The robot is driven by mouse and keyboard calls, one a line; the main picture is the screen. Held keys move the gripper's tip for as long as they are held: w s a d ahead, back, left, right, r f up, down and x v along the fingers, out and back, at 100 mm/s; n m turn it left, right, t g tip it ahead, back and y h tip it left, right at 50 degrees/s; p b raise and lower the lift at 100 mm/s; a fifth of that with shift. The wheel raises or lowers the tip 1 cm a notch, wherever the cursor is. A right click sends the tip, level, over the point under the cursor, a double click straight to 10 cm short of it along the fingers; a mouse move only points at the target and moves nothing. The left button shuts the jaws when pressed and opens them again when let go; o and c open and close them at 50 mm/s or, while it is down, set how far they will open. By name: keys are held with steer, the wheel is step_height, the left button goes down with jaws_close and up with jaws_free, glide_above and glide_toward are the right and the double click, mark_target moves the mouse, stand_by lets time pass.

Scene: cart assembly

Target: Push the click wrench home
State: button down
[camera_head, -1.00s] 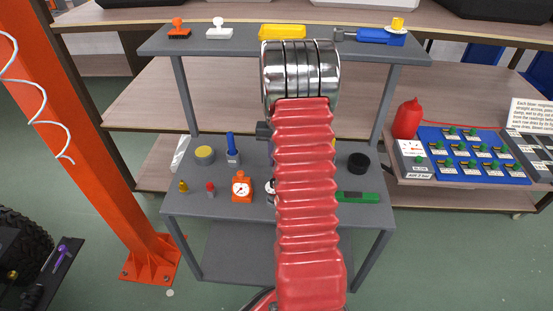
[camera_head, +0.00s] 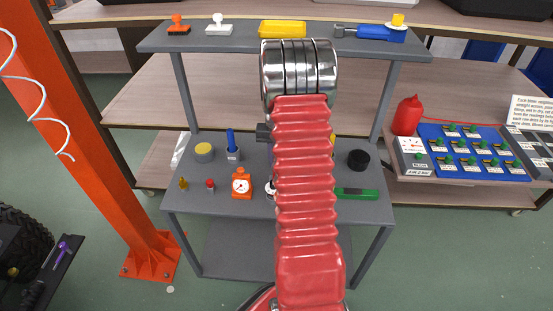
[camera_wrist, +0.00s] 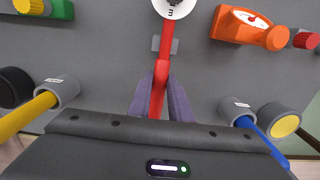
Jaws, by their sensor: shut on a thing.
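The click wrench appears to be the long red tool (camera_wrist: 163,76) in the wrist view. Its red shaft runs up the picture to a white round end (camera_wrist: 173,7) with dark lettering, cut off by the top edge. A small grey block (camera_wrist: 163,44) lies at its shaft on the grey shelf. My gripper (camera_wrist: 162,104) has its two purple fingers shut on the red handle, one on each side. In the head view my red arm hides the gripper and most of the tool. Whether the tool is fully seated cannot be told.
On the lower cart shelf (camera_head: 215,209) stand an orange gauge (camera_head: 241,184), a blue-handled tool in a holder (camera_head: 232,148), a yellow-topped cylinder (camera_head: 204,152), a black cylinder (camera_head: 358,160) and a green tool (camera_head: 357,194). The upper shelf (camera_head: 240,45) holds a yellow tray (camera_head: 283,29).

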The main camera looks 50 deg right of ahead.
steer(key=shift+f, duration=0.35)
stand_by(0.3)
steer(key=c, duration=1.5)
jaws_free()
steer(key=shift+c, duration=0.2)
steer(key=shift+r, duration=3.7)
steer(key=shift+d, duration=0.1)
